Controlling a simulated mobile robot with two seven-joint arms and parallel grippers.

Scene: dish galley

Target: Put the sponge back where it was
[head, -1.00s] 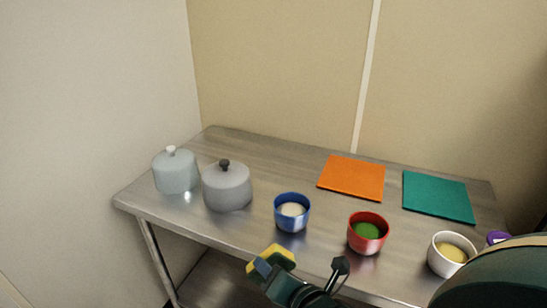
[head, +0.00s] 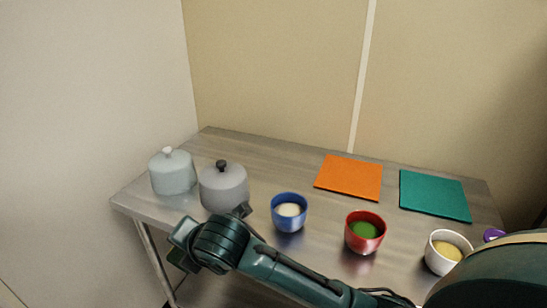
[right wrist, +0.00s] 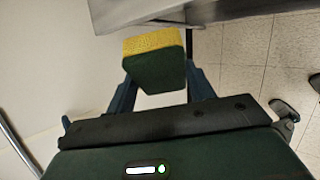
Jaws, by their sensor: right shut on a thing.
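The sponge (right wrist: 154,62), yellow on one side and dark green on the other, sits between the fingers of my right gripper (right wrist: 158,82) in the right wrist view. The gripper is shut on it. In the head view my right gripper (head: 182,246) is in front of the table's front left edge, below the grey pot. The arm and gripper largely hide the sponge there. My left gripper is not in view.
The steel table (head: 270,165) holds a pale blue pot (head: 172,174), a grey pot (head: 223,188), a blue bowl (head: 289,216), a red bowl (head: 364,236), a white bowl (head: 441,262), an orange mat (head: 349,177) and a teal mat (head: 434,196). The back middle is clear.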

